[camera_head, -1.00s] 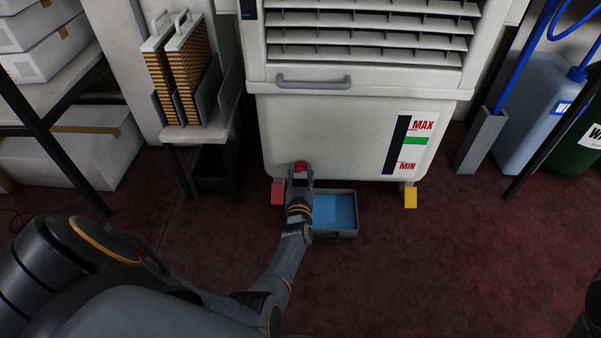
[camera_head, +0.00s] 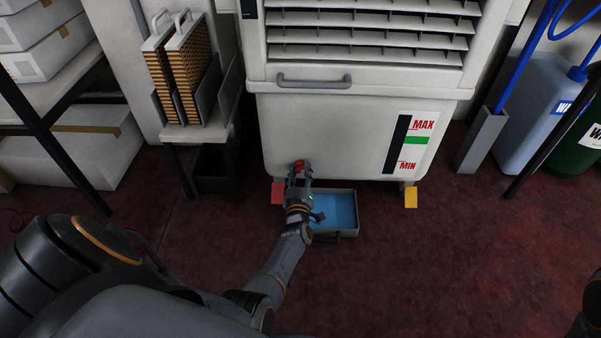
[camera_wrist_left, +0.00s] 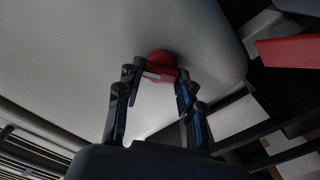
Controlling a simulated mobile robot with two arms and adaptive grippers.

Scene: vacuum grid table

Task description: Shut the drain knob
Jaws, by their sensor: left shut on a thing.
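The red drain knob (camera_head: 299,166) sits low on the front of the white cooler tank (camera_head: 330,130). My left gripper (camera_head: 300,175) is at the knob, its fingers on both sides of it. In the left wrist view the red knob (camera_wrist_left: 162,63) lies between the fingertips of my left gripper (camera_wrist_left: 161,72), which are shut on it. Part of the knob is hidden by the fingers. A tray (camera_head: 345,233) with blue water stands on the floor below the knob, partly behind my left gripper. My right gripper is not in view.
A red block (camera_head: 278,193) and a yellow block (camera_head: 410,197) are at the tank's lower corners. A stand with filter pads (camera_head: 175,75) is at the left. A blue-white canister (camera_head: 532,115) is at the right. The red floor in front is clear.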

